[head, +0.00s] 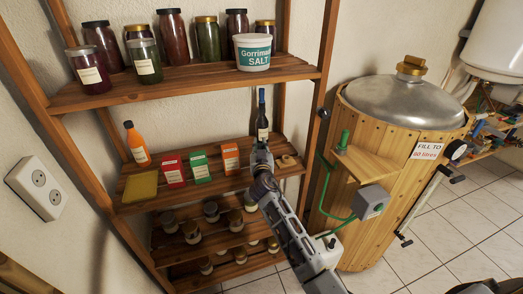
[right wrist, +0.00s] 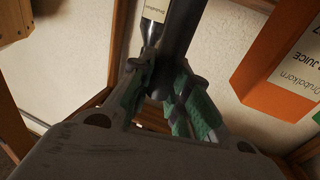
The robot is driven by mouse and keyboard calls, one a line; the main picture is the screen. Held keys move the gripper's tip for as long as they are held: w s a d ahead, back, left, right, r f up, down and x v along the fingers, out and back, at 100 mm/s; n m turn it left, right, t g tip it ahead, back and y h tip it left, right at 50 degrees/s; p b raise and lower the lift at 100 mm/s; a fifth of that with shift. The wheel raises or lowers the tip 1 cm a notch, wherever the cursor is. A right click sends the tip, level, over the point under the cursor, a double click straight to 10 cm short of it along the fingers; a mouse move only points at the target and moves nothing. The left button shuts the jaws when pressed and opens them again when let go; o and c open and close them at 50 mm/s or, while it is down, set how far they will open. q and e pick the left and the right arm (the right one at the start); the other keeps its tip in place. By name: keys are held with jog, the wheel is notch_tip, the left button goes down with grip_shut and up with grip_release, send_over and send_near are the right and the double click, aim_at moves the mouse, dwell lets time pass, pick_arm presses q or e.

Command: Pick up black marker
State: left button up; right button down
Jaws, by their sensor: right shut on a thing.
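A dark cylinder that looks like the black marker (right wrist: 180,35) stands between the green-padded fingers of my right gripper (right wrist: 163,85) in the right wrist view. The fingers are closed on its lower part, and its upper end runs out of the picture. In the head view my right gripper (head: 261,152) is at the middle shelf, in front of a dark bottle (head: 262,112). The marker cannot be made out there. The bottle's neck and pale label (right wrist: 155,10) show close beside the marker in the wrist view. My left gripper is not in view.
An orange carton (head: 230,158) stands just left of the gripper, near it in the wrist view (right wrist: 285,60). Green (head: 200,168) and red (head: 173,171) cartons stand further left. The upper shelf (head: 190,88) is overhead. A wooden vat (head: 400,150) stands to the right.

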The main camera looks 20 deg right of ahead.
notch_tip(320, 180, up, 8)
jog(key=shift+f, duration=0.1)
jog(key=shift+r, duration=0.45)
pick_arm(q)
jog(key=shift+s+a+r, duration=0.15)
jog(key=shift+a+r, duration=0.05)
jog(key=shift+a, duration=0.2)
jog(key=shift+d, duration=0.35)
